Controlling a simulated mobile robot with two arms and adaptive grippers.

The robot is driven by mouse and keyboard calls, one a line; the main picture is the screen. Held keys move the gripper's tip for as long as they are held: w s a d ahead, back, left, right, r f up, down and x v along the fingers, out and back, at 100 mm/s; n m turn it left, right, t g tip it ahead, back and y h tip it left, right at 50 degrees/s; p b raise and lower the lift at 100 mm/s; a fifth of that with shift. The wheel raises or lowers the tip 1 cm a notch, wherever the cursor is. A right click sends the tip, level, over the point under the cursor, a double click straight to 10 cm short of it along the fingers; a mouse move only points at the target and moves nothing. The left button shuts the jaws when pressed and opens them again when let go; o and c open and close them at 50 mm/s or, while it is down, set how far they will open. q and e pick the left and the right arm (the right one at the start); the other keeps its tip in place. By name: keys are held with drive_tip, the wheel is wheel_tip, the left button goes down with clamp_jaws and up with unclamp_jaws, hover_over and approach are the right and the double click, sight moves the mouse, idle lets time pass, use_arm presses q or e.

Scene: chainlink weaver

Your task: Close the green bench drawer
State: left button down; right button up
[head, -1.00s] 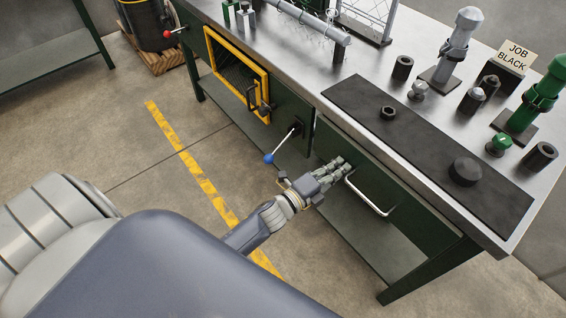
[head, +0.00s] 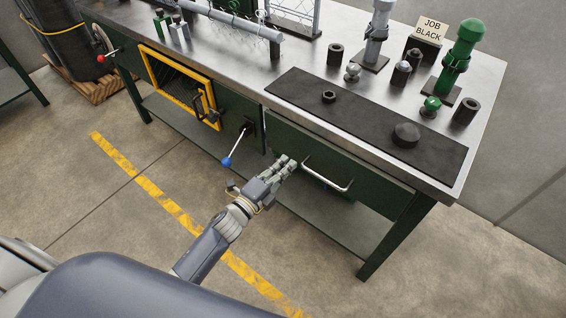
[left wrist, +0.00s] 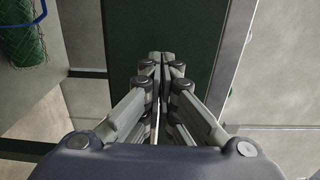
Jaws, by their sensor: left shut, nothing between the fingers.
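The green bench drawer (head: 365,186) is at the right part of the bench front, with a silver bar handle (head: 327,177). Its front looks close to flush under the tabletop; I cannot tell if a small gap is left. My left gripper (head: 290,163) is shut and empty, its fingertips at the drawer front just left of the handle. In the left wrist view the shut fingertips (left wrist: 161,58) point at a dark green panel (left wrist: 150,28); whether they touch it I cannot tell. My right gripper is not in view.
Left of the drawer are a blue-knobbed lever (head: 227,161) and a yellow-framed mesh door (head: 178,92). The steel benchtop (head: 300,58) carries a black mat (head: 365,120), posts and a "JOB BLACK" sign (head: 430,28). The floor in front, with a yellow line (head: 165,205), is clear.

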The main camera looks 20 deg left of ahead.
use_arm(q)
drive_tip(key=p+v, duration=0.2)
drive_tip(key=v, duration=0.7)
drive_tip(key=s+a+f+n+g+y, duration=0.15)
drive_tip(key=s+f+n, duration=0.25)
drive_tip(key=f, duration=0.4)
drive_tip(key=s+a+f+n+g+y, duration=0.1)
drive_tip(key=s+f+n+g+y, duration=0.15)
drive_tip(key=f, duration=0.65)
drive_tip(key=s+a+f+n+g+y, duration=0.1)
drive_tip(key=s+f+n+g, duration=0.25)
drive_tip(key=f, duration=0.45)
drive_tip(key=s+f+n+g, duration=0.4)
drive_tip(key=s+f, duration=0.4)
drive_tip(key=s, duration=0.6)
drive_tip(key=s+a+f+n+g+y, duration=0.1)
drive_tip(key=s+f+n+g, duration=0.3)
drive_tip(key=s+f, duration=0.4)
drive_tip(key=s+n, duration=0.1)
drive_tip(key=s, duration=0.5)
drive_tip(key=shift+s+n, duration=0.3)
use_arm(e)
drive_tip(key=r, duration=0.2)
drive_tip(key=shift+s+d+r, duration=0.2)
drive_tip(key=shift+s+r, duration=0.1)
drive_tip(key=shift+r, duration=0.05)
